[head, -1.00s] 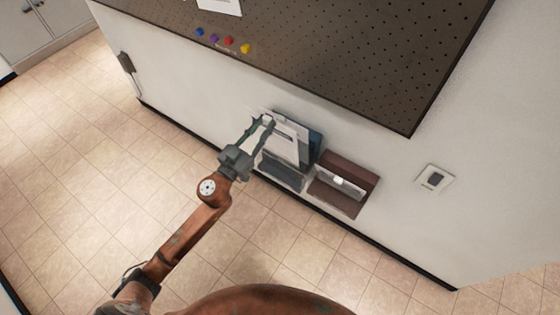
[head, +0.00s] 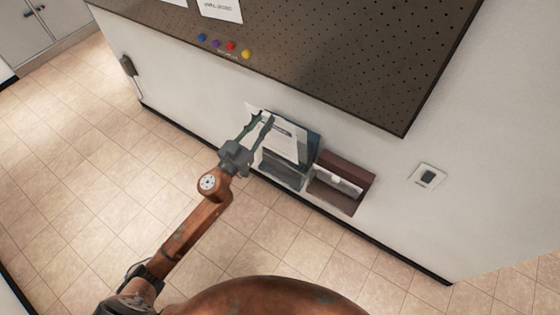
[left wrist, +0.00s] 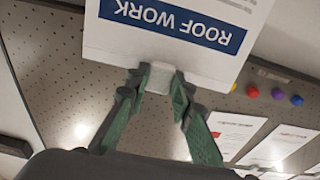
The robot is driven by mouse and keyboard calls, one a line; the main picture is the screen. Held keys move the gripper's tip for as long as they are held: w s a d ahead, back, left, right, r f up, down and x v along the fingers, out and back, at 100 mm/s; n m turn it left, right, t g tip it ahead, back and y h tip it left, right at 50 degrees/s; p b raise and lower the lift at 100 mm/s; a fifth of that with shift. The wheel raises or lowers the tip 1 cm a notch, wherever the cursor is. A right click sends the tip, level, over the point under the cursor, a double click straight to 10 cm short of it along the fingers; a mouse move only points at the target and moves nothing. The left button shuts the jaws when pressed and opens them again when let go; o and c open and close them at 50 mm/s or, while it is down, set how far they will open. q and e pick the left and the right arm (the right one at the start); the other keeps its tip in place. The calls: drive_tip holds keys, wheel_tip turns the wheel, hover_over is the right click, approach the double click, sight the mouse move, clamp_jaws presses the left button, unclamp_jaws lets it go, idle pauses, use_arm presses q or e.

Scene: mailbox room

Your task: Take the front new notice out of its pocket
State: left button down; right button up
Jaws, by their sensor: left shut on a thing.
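My left gripper (head: 258,128) is shut on a white notice (head: 287,146) above the grey wall pocket (head: 282,172) in the head view. In the left wrist view the notice has a blue band reading "ROOF WORK" (left wrist: 172,20), upside down. The fingers (left wrist: 165,85) pinch it at its edge, by a pale tab-like piece. A dark blue-edged sheet (head: 313,148) shows behind the white one in the head view. Whether the held notice's lower edge is still inside the pocket I cannot tell. My right gripper is not in view.
A brown wall box (head: 345,180) with a pale item in it is just right of the pocket. A pegboard (head: 330,65) with coloured pins (head: 231,46) and pinned sheets hangs above. A wall switch (head: 427,176) is further right. The tiled floor is clear.

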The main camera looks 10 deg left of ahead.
use_arm(q)
drive_tip(key=shift+s+a, duration=0.3)
drive_tip(key=shift+s, duration=0.4)
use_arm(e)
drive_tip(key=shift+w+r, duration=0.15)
use_arm(q)
drive_tip(key=shift+s+a+p, duration=0.2)
drive_tip(key=shift+s+p, duration=0.1)
drive_tip(key=shift+s, duration=0.35)
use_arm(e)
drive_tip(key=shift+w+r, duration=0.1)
use_arm(q)
drive_tip(key=shift+s+a, duration=0.1)
drive_tip(key=shift+s, duration=0.1)
drive_tip(key=r+p+v, duration=0.1)
drive_tip(key=v, duration=0.5)
drive_tip(key=shift+s+p, duration=0.35)
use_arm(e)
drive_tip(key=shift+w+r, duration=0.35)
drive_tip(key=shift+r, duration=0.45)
use_arm(q)
drive_tip(key=shift+a, duration=0.15)
